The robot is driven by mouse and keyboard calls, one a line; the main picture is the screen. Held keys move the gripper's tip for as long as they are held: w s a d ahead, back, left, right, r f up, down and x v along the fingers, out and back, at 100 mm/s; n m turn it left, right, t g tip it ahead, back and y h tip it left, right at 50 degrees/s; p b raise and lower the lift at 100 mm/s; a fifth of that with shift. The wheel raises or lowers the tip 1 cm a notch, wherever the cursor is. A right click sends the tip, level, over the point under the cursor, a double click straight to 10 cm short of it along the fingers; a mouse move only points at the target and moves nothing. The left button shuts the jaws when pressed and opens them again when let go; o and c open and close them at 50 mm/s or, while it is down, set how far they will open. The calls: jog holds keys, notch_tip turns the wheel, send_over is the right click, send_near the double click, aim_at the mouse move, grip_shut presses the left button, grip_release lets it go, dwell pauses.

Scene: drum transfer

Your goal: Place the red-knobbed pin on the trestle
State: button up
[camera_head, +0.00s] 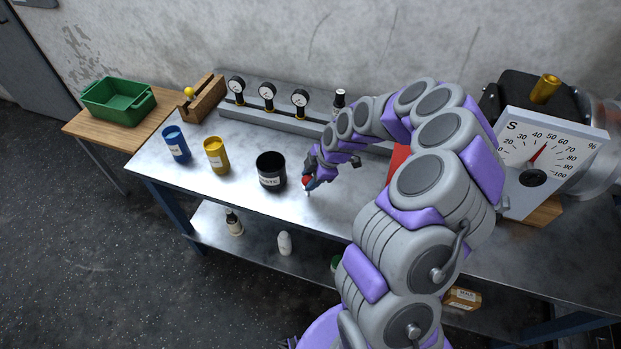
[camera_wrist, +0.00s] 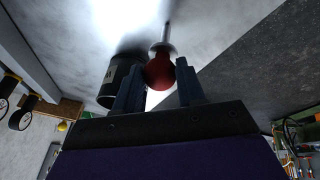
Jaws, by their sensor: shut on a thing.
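The red-knobbed pin shows in the wrist view as a red ball knob (camera_wrist: 159,72) with a metal collar and thin shaft. My gripper (camera_wrist: 160,84) is shut on the knob, and the shaft points away from the fingers. In the head view my gripper (camera_head: 309,183) is over the metal table right of the black cup, with the pin's shaft pointing down. I cannot tell whether its tip touches the table. A wooden stand, apparently the trestle (camera_head: 205,99), is at the table's far left corner, with a yellow knob (camera_head: 189,92) at its left end.
A black cup (camera_head: 270,171), yellow cup (camera_head: 216,156) and blue cup (camera_head: 176,144) stand left of my gripper. A grey rail with several gauges (camera_head: 267,91) runs along the back. A green bin (camera_head: 118,101) is at far left. A large dial (camera_head: 541,158) stands right.

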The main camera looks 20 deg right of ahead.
jog(key=shift+d, duration=0.5)
jog(key=shift+d+f, duration=0.2)
jog(key=shift+d, duration=0.25)
jog(key=o, duration=0.8)
jog(key=shift+c, duration=0.2)
jog(key=o, duration=0.3)
jog(key=shift+a+r, duration=0.1)
jog(key=shift+a, duration=0.3)
jog(key=shift+o, duration=0.2)
jog(key=shift+a, duration=0.3)
jog(key=p+v, duration=0.2)
jog(key=v, duration=1.1)
jog(key=s+a+r+m+g, duration=0.1)
jog(key=s+a+r+m, duration=0.2)
jog(key=s+a+r, duration=0.45)
jog(key=s+r+m+g+h, duration=0.1)
jog(key=s+r+m+h, duration=0.1)
jog(key=s+m, duration=0.5)
jog(key=s+r+m+g+h, duration=0.2)
jog(key=s+m, duration=0.5)
jog(key=s, duration=1.2)
jog(key=shift+s+m, duration=0.25)
jog(key=shift+m, duration=0.15)
